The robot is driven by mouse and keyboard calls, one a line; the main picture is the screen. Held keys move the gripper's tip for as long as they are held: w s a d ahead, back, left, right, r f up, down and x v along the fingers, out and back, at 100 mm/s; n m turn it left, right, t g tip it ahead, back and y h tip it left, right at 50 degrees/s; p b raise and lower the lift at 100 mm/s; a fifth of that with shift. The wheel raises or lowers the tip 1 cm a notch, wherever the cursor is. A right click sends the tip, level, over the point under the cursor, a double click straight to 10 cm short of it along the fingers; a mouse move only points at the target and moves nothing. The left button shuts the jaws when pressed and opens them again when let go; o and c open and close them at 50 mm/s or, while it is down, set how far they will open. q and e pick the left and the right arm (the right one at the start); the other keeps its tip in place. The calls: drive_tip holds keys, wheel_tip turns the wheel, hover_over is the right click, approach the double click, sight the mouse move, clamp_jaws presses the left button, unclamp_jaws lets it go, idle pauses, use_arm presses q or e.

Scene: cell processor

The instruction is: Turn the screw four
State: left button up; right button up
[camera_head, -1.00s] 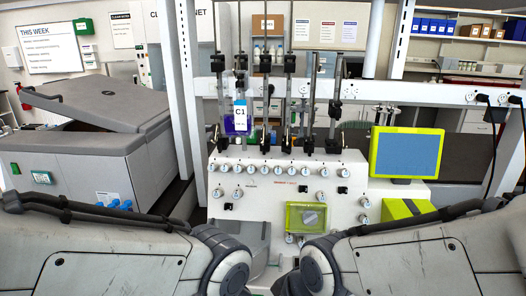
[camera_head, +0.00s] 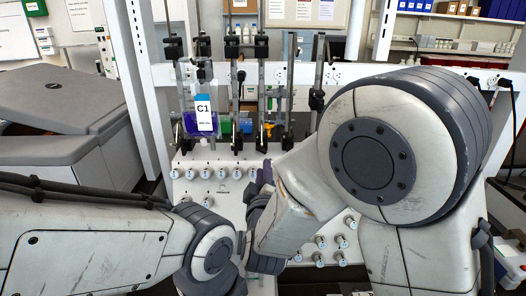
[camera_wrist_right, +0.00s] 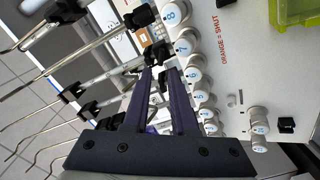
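A row of round white knobs with blue numbers runs across the white machine panel (camera_head: 205,200). In the right wrist view I read 8 (camera_wrist_right: 172,14), 7 (camera_wrist_right: 183,47), 6 (camera_wrist_right: 193,74) and 5 (camera_wrist_right: 200,98); the smaller ones below, where knob 4 (camera_wrist_right: 206,114) appears to be, are hard to read. My right gripper (camera_wrist_right: 160,72) has dark purple fingers with a gap between them and nothing held. It hangs beside the row, apart from the knobs as far as I can tell. In the head view my right gripper (camera_head: 264,178) is partly behind its own arm. My left gripper is out of view.
Above the row stand metal rods with black clamps (camera_head: 236,90) and a purple bag labelled C1 (camera_head: 203,118). More knobs (camera_head: 320,242) sit lower on the panel. A grey lidded machine (camera_head: 70,120) is at left. A green-yellow box (camera_wrist_right: 295,12) shows in the wrist view.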

sight(262, 152)
drive_tip(key=w+p, duration=0.1)
drive_tip(key=w, duration=0.2)
drive_tip(key=w+p, duration=0.1)
drive_tip(key=w, duration=0.3)
drive_tip(key=shift+w+a, duration=0.2)
drive_tip(key=shift+w, duration=0.05)
drive_tip(key=shift+w+p, duration=0.3)
drive_tip(key=shift+w, duration=0.3)
clamp_jaws()
